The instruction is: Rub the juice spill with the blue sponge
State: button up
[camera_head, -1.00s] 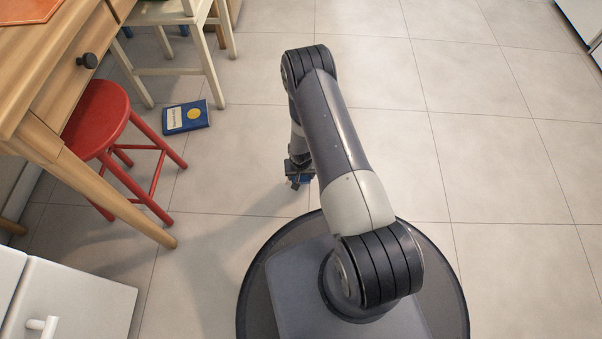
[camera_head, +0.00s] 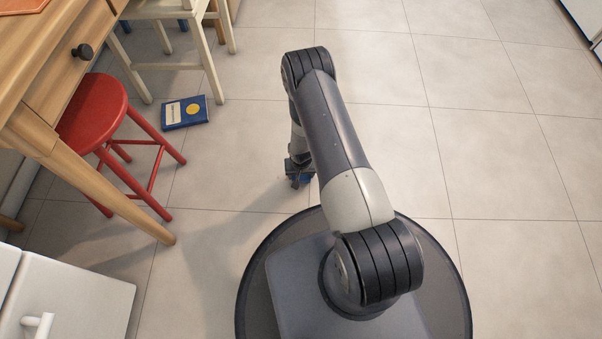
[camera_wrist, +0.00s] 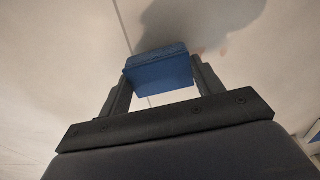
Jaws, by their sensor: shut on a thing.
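The blue sponge (camera_wrist: 160,72) is held between the two fingers of my gripper (camera_wrist: 158,80) in the wrist view. My gripper is shut on it, above the tiled floor. In the head view my gripper (camera_head: 298,174) hangs down in front of my base, and only a small bit of blue shows at its tip. A faint pinkish patch (camera_wrist: 222,50) shows on the floor just past the sponge's right end, partly in shadow. It may be the juice spill; I cannot tell for sure. No spill is clear in the head view. Whether the sponge touches the floor is unclear.
A red stool (camera_head: 92,112) stands at the left by a wooden table (camera_head: 62,165). A blue book (camera_head: 185,112) lies on the floor near a white chair (camera_head: 172,68). A white cabinet (camera_head: 75,300) is at the lower left. The floor to the right is clear.

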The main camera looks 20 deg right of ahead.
jog(key=shift+f, duration=0.9)
jog(key=shift+w, duration=0.1)
